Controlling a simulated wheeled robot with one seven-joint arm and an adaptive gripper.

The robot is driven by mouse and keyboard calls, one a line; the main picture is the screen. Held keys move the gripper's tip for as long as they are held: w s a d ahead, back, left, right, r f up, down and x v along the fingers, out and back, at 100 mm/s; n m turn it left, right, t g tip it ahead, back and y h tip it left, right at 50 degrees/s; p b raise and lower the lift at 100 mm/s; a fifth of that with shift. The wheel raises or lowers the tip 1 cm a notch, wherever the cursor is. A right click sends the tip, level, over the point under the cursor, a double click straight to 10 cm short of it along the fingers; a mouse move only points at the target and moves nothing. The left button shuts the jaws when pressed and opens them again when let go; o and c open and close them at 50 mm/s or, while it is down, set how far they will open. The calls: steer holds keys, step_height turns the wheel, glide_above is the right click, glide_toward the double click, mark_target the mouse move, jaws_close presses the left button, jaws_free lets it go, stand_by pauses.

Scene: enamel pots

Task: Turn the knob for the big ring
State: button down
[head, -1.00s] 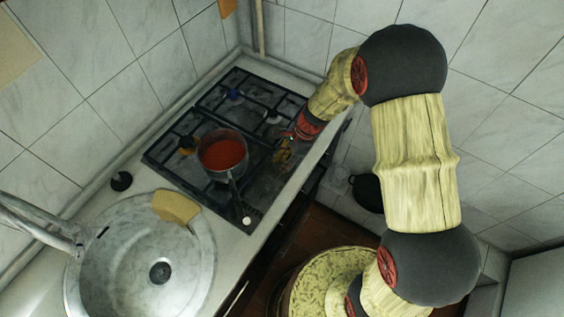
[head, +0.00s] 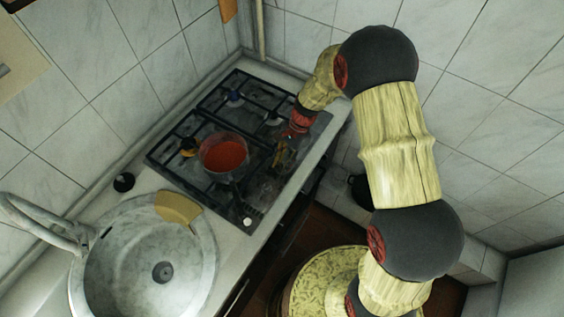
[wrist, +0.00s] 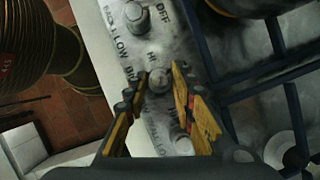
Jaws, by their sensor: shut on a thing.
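The gas stove (head: 172,160) has black grates, and a row of knobs runs along its front edge. In the wrist view, one grey round knob (wrist: 157,84) sits between the yellow-and-black fingers of my gripper (wrist: 161,74). The fingers are shut on it, one on each side. A second grey knob (wrist: 138,17) stands farther up, with OFF and LOW printed beside it. In the head view my gripper (head: 283,154) is low at the stove's front edge, and the held knob is hidden there. I cannot tell which burner is the big ring.
A pot (head: 223,155) of red liquid stands on the grates, left of my gripper, its handle toward the front. Tiled walls close in behind and at the right.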

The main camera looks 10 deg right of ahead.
steer(key=n+h, duration=0.1)
steer(key=n, duration=0.2)
steer(key=n+g+h+p, duration=0.1)
steer(key=n, duration=0.2)
steer(key=shift+w+a, duration=0.15)
steer(key=shift+a, duration=0.05)
steer(key=n+h, duration=0.1)
steer(key=n, duration=0.2)
steer(key=n+h, duration=0.1)
steer(key=n, duration=0.2)
steer(key=shift+a+g+p, duration=0.15)
steer(key=shift+g+p, duration=0.25)
steer(key=shift+n, duration=0.3)
steer(key=c, duration=1.5)
jaws_free()
steer(key=shift+r, duration=0.1)
steer(key=v, duration=1.1)
steer(key=shift+w+a+r, duration=0.15)
steer(key=shift+w+r, duration=0.1)
steer(key=shift+r, duration=0.1)
